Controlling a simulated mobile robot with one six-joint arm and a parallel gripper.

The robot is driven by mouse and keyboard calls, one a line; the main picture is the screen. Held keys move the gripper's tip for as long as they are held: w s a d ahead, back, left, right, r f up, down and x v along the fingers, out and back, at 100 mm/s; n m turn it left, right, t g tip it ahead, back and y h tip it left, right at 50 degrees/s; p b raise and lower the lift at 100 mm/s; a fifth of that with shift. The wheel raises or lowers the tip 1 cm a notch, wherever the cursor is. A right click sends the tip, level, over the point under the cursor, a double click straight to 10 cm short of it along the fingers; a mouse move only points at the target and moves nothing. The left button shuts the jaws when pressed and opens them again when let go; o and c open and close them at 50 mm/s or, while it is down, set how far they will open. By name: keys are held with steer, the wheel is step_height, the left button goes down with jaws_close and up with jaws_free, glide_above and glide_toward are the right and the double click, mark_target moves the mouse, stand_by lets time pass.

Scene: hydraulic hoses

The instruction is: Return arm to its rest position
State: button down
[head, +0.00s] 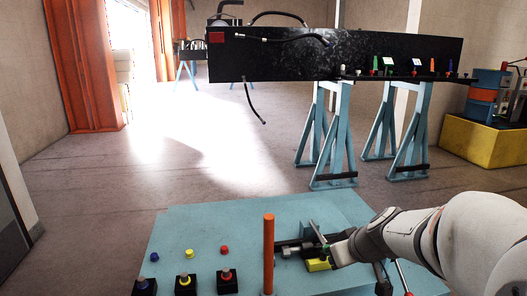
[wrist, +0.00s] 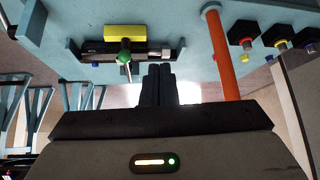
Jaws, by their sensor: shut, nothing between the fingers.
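My gripper (wrist: 157,86) is shut and empty in the wrist view, its two dark fingers pressed together. In the head view my white arm comes in from the right, with its end over the light blue table (head: 185,230). The arm's end is close to a black fixture with a yellow block (head: 318,265), and I cannot tell there whether they touch. In the wrist view the yellow block (wrist: 124,32) and a green-tipped lever (wrist: 125,50) show beyond the fingers, apart from them.
An orange post (head: 268,252) stands left of the fixture. Black blocks with blue, yellow and red caps (head: 186,281) sit at the table's front left. Behind, a long black beam (head: 280,60) with hoses rests on blue trestles (head: 333,140). Open floor (head: 200,160) lies between.

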steer(key=s+a+r+m+g+h+p, duration=0.1)
steer(key=s+r+p, duration=0.4)
steer(key=r+p, duration=0.5)
steer(key=s+a+r+m+g+h+p, duration=0.1)
steer(key=s+r+p, duration=0.5)
steer(key=r+p, duration=0.3)
steer(key=s+a+r+m+g+p, duration=0.1)
steer(key=s+r+p, duration=0.4)
steer(key=r+p, duration=0.5)
step_height(320, 180, up, 3)
steer(key=shift+s+a+f+m+g+h+p, duration=0.2)
steer(key=shift+s+m+g+h+p, duration=0.2)
steer(key=shift+m+g, duration=0.15)
